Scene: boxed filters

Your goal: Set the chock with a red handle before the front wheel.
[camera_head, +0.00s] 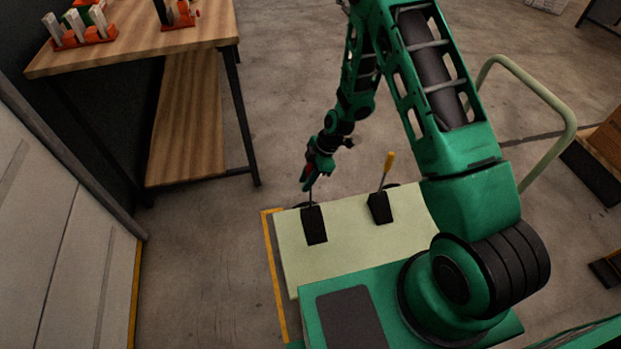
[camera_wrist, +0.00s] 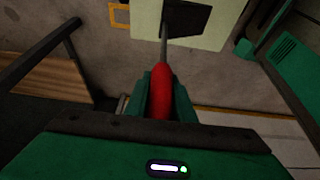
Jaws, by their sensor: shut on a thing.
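The chock with a red handle is a black wedge (camera_head: 314,225) at the left of a pale green deck (camera_head: 345,265) in the head view. Its thin rod runs up to my gripper (camera_head: 314,172). In the wrist view, my gripper (camera_wrist: 160,95) is shut on the red handle (camera_wrist: 161,88), and the black wedge (camera_wrist: 188,18) shows beyond it against the pale deck. I cannot tell whether the wedge touches the deck or hangs just above it. No wheel shows clearly.
A wooden workbench (camera_head: 140,45) with orange racks stands at the upper left, with a lower shelf (camera_head: 185,120). A pale green rail (camera_head: 550,90) rises at the right. A yellow floor marking (camera_head: 272,265) borders the deck's left side. Floor between bench and deck is clear.

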